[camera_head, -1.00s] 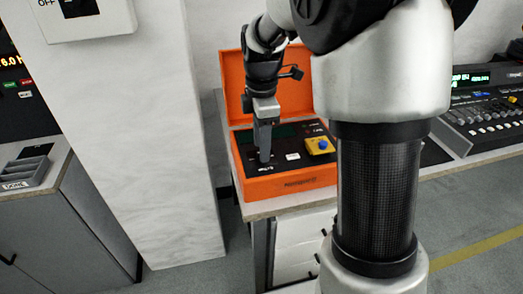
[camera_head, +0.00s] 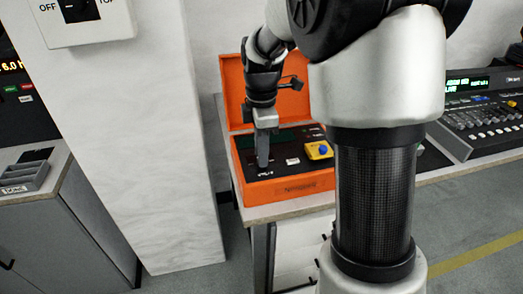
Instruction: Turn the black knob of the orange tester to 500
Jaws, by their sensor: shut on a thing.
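The orange tester (camera_head: 300,188) is an open case with a raised orange lid and a black panel, standing on a table in the middle of the view. A yellow block with a blue button (camera_head: 319,150) sits at the right of its panel. My gripper (camera_head: 263,166) points down at the left front of the panel, its fingers closed at the place of the black knob. The panel's markings are too small to read.
A mixing console (camera_head: 485,125) with a lit display stands to the right. A white pillar (camera_head: 125,150) with an OFF switch box stands left of the tester. A grey tray (camera_head: 28,174) lies on a cabinet at far left. My own arm blocks the middle right.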

